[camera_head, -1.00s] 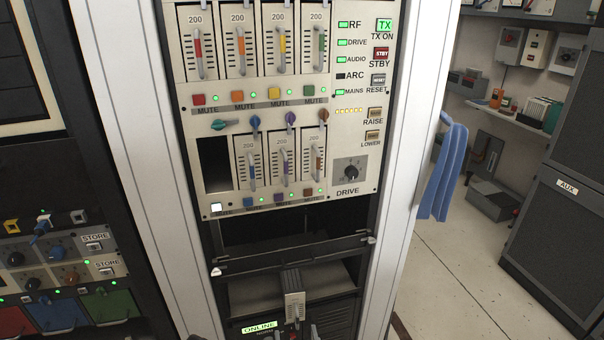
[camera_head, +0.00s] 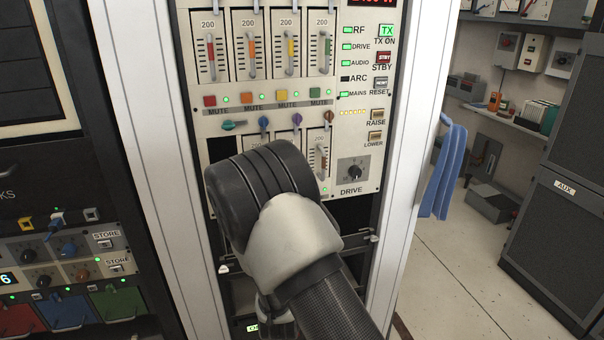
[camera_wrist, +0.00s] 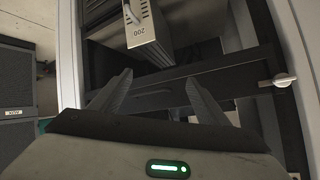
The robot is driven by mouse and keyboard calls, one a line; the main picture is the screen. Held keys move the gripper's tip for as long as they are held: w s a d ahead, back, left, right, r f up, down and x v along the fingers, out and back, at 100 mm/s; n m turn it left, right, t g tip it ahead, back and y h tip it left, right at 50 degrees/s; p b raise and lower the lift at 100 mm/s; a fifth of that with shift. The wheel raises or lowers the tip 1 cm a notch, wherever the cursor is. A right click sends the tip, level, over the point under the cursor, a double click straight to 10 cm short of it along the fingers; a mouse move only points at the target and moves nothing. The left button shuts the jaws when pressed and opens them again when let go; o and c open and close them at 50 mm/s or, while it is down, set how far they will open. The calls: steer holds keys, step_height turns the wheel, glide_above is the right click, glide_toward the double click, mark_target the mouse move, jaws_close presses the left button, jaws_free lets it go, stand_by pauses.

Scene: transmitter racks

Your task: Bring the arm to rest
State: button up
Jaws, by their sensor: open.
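My arm (camera_head: 285,220) rises in front of the transmitter rack in the head view and covers the lower part of its panel. My gripper (camera_wrist: 159,78) shows in the wrist view with its two fingers spread apart and nothing between them. The fingers point at the rack's dark opening and a dark crossbar (camera_wrist: 170,92). A pale module marked 200 (camera_wrist: 147,40) lies beyond the fingertips, apart from them.
The rack panel (camera_head: 352,100) has sliders, coloured mute buttons and lit indicators close to my arm. A pale latch (camera_wrist: 284,80) sits at the crossbar's end. A blue cloth (camera_head: 442,170) hangs at the right post. Open floor (camera_head: 450,270) lies to the right.

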steer(key=s+d+r+n+g+y, duration=0.1)
steer(key=s+d+r, duration=0.15)
steer(key=r, duration=0.55)
steer(key=s+d+r+g+y, duration=0.1)
steer(key=s+d+r, duration=0.15)
steer(key=r, duration=0.45)
steer(key=s+d+r+n+g+y, duration=0.1)
steer(key=s+r, duration=0.2)
steer(key=r, duration=0.5)
steer(key=s+d+r+n+g+h, duration=0.1)
steer(key=s+d+r, duration=0.25)
steer(key=s, duration=0.35)
steer(key=s+d+r+n+g+h, duration=0.1)
steer(key=s+d+r, duration=0.1)
steer(key=s+d, duration=0.35)
steer(key=s+d+r+g, duration=0.1)
steer(key=s+d+r, duration=0.15)
steer(key=s, duration=0.55)
step_height(320, 180, up, 14)
steer(key=p, duration=1.3)
steer(key=shift+s+f+h, duration=0.2)
steer(key=shift+h, duration=0.1)
steer(key=shift+o, duration=0.2)
